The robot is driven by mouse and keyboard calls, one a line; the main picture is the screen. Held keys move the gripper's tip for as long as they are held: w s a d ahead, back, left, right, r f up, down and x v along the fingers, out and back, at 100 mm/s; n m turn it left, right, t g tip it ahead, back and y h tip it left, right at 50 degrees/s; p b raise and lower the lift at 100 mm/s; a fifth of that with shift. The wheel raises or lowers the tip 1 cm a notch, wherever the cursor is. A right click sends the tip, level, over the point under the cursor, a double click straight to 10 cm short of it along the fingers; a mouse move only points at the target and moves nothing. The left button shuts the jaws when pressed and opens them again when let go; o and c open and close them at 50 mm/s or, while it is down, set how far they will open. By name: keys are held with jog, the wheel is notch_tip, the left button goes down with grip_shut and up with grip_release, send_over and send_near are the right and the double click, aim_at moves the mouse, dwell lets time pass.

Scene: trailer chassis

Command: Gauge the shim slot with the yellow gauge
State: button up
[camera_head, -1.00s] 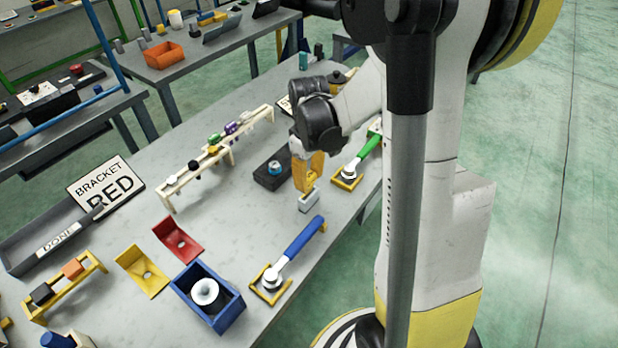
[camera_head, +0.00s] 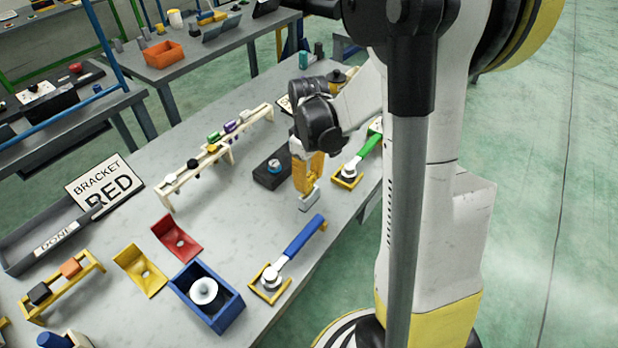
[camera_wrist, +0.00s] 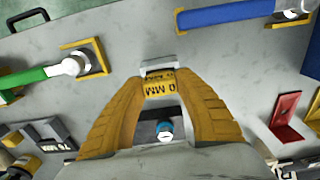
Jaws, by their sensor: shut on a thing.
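My gripper (camera_head: 308,180) hangs over the table right of its middle, its yellow fingers shut on a yellow gauge. In the wrist view the gauge (camera_wrist: 160,85) sits between the fingertips, with a yellow face marked "10 MM" and a pale grey end (camera_wrist: 158,66). That grey end also shows below the fingers in the head view (camera_head: 309,200). I cannot tell whether it touches the table. A dark block (camera_head: 266,178) with a blue-topped knob (camera_head: 274,167) lies just left of my gripper. I cannot make out the shim slot for certain.
A green-handled tool (camera_head: 368,150) and a blue-handled tool (camera_head: 303,238) lie in yellow holders along the near edge. A cream rack (camera_head: 180,182) with coloured pieces stands left. Red (camera_head: 178,238) and yellow (camera_head: 140,270) brackets and a blue box (camera_head: 233,305) are in front.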

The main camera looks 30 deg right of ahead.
jog(key=shift+f+b, duration=1)
jog(key=shift+f, duration=0.15)
jog(key=shift+r, duration=0.2)
dwell(0.9)
jog(key=shift+r+p, duration=3)
jog(key=shift+r, duration=0.9)
jog(key=shift+s+f, duration=0.1)
